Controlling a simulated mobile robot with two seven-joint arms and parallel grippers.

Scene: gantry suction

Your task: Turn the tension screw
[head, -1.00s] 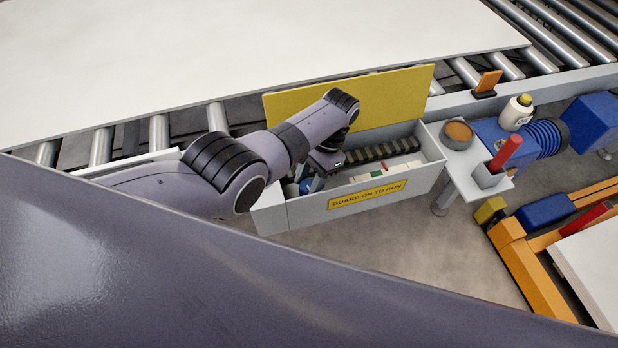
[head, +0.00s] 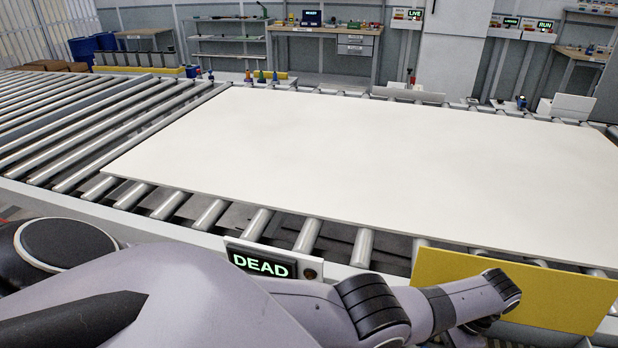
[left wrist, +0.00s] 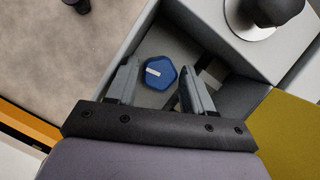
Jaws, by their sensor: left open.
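A blue five-sided knob with a white stripe (left wrist: 158,73), which looks like the tension screw, sits in a grey box (left wrist: 185,20) in the left wrist view. My left gripper (left wrist: 157,68) is open, with one finger on each side of the knob in that picture. I cannot tell whether the fingers touch it or how far above it they are. In the head view my left arm reaches right to the raised yellow guard panel (head: 520,291). The gripper's fingers and the knob are hidden there. My right gripper is not in view.
A yellow panel (left wrist: 287,130) also shows at right in the left wrist view, with a dark rounded part on a silver disc (left wrist: 249,27) above. A large white board (head: 380,160) lies on the rollers. A sign reading DEAD (head: 262,264) stands at the near conveyor edge.

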